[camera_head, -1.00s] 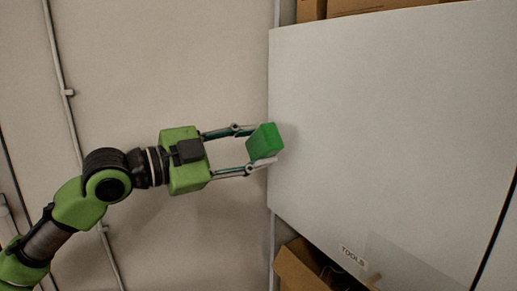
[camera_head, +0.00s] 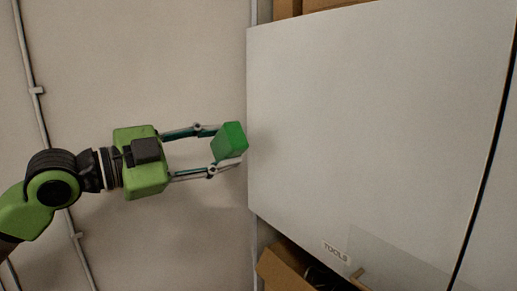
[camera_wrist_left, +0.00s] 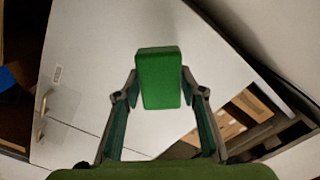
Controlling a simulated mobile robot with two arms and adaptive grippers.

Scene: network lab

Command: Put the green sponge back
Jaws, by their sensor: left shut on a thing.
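The green sponge (camera_head: 229,140) is a small green block. My left gripper (camera_head: 227,144) is shut on it, and the sponge sits between the fingertips. In the head view the sponge is close to the left edge of a large white cabinet door (camera_head: 370,110); I cannot tell whether it touches. In the left wrist view the sponge (camera_wrist_left: 159,78) stands between the two fingers (camera_wrist_left: 160,95), with the pale cabinet front behind it. My right gripper is not in view.
A label reading TOOLS (camera_head: 336,252) is low on the door. An open cardboard box (camera_head: 283,268) is below the door, and more boxes (camera_head: 287,8) show above it. Pipes (camera_head: 37,90) run down the wall at left. The wall between is bare.

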